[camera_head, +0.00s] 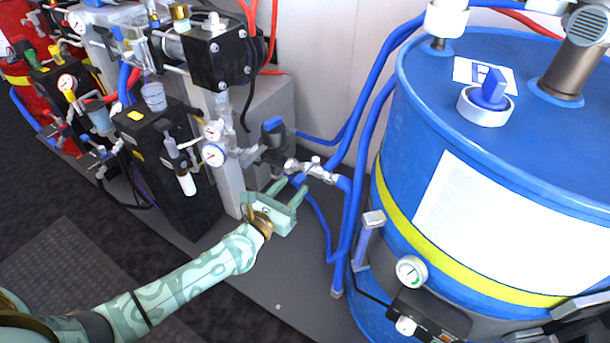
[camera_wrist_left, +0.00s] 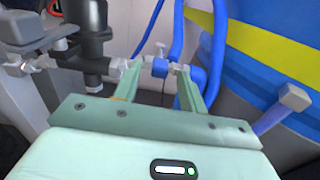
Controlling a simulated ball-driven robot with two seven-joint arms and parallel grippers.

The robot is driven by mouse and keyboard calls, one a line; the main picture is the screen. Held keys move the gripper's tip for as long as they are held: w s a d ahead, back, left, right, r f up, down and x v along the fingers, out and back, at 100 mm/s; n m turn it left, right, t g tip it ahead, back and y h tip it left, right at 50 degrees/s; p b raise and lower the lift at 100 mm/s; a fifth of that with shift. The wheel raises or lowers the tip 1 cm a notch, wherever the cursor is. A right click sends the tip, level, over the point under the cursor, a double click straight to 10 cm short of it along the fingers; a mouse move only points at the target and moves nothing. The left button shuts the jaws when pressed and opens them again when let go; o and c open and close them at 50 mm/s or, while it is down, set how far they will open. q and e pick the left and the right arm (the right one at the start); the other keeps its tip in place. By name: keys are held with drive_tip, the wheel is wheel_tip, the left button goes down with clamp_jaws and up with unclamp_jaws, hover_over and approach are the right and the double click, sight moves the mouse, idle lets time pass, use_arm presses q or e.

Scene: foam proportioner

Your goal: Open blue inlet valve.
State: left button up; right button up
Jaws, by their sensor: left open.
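The inlet valve shows as a small silver fitting with a lever (camera_head: 315,166) on the line between the pump side and the blue hoses. In the left wrist view a blue fitting (camera_wrist_left: 160,68) with a small upright silver lever (camera_wrist_left: 161,48) sits between and just beyond my fingertips. My left gripper (camera_head: 289,188) is open, with its two fingers pointing at this line; it also shows in the left wrist view (camera_wrist_left: 158,75). Nothing is held between the fingers. I cannot tell whether a finger touches the fitting. My right gripper is not in view.
A large blue drum (camera_head: 395,200) with a yellow band stands right of the gripper. Blue hoses (camera_head: 349,200) run close beside it. A black and grey pump (camera_head: 222,58) with gauges (camera_head: 213,154) stands to the left.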

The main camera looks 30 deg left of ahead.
sight(302, 176)
use_arm(q)
drive_tip(key=w, duration=0.4)
drive_tip(key=w+b, duration=0.1)
drive_tip(key=w, duration=0.1)
drive_tip(key=shift+w+d, duration=0.15)
drive_tip(key=shift+d, duration=0.1)
clamp_jaws()
